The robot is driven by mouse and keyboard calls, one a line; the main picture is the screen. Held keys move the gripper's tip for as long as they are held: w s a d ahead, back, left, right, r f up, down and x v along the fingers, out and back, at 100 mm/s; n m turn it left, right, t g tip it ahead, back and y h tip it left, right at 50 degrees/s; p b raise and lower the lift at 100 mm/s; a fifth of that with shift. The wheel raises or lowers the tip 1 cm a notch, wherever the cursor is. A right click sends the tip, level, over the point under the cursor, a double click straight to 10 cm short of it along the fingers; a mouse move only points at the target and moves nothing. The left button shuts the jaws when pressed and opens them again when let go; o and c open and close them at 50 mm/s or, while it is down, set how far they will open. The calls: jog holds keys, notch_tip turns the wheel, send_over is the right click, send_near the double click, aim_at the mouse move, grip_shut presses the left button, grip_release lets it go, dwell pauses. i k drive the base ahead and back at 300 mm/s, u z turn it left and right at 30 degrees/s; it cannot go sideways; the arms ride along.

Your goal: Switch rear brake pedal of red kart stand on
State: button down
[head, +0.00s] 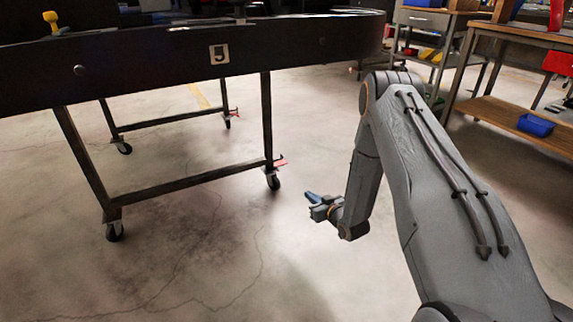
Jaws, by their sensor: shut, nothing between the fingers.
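A wheeled kart stand (190,180) with dark metal legs carries a large dark body at the left. No red shows on its frame, only on small pedals at the right-hand casters. One red brake pedal (280,163) is at the near right caster (273,182). Another red pedal (234,112) is at the far right caster. I cannot tell which is the rear one, or whether either is pressed. My gripper (309,196) is shut and empty, low in front of the floor. In the picture it is right of and slightly below the near pedal, apart from it.
The near left caster (115,232) and far left caster (124,148) show no clear pedal. A grey cart (425,45) is behind. The concrete floor around my gripper is clear.

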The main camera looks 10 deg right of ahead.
aim_at(279, 163)
jog(key=i, duration=0.95)
